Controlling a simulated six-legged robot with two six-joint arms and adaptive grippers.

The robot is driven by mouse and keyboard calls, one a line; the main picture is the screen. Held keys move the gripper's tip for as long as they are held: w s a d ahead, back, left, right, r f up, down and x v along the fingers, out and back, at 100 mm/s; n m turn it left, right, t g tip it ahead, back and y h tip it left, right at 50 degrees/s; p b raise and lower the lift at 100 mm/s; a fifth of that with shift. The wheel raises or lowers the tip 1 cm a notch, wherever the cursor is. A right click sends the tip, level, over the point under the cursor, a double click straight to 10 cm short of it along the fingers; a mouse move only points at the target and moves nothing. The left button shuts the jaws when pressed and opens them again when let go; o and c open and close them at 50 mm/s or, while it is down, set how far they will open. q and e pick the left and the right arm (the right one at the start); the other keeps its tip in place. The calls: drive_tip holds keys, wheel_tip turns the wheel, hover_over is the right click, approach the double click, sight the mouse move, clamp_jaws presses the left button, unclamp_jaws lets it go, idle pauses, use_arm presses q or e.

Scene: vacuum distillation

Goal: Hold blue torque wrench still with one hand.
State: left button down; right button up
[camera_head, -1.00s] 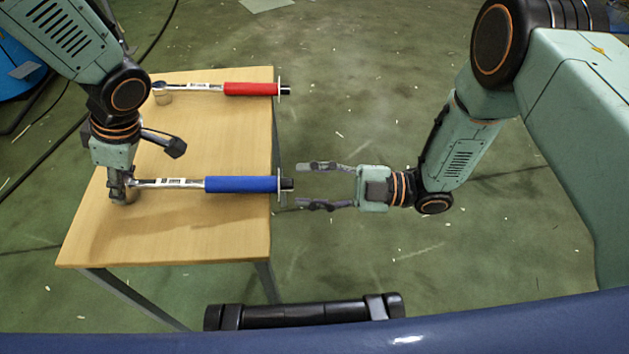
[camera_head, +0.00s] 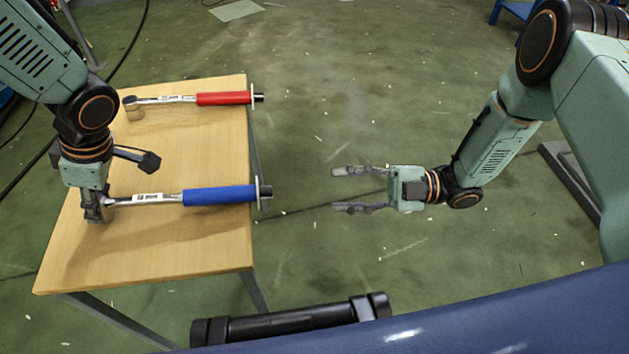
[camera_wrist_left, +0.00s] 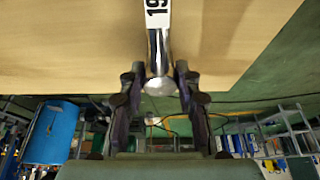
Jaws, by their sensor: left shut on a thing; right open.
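The blue torque wrench (camera_head: 218,195) lies across the front half of the wooden table, its blue handle pointing right and its end reaching past the table's right edge. My left gripper (camera_head: 93,212) points down and is shut on the wrench's head at the left end. In the left wrist view, the metal head of the wrench (camera_wrist_left: 158,60) lies between the fingers of my left gripper (camera_wrist_left: 160,92). My right gripper (camera_head: 347,191) is open and empty, to the right of the handle's end and apart from it, over the floor.
A red torque wrench (camera_head: 222,98) lies on the table's far part, parallel to the blue one. The wooden table (camera_head: 165,245) has bare room between and in front of the wrenches. Green floor (camera_head: 330,260) is open to the right. A blue drum (camera_wrist_left: 50,133) shows in the left wrist view.

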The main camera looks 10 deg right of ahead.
use_arm(q)
drive_tip(key=c, duration=0.8)
unclamp_jaws()
drive_tip(key=shift+c, duration=0.2)
drive_tip(key=v, duration=1.2)
drive_tip(key=shift+d, duration=0.1)
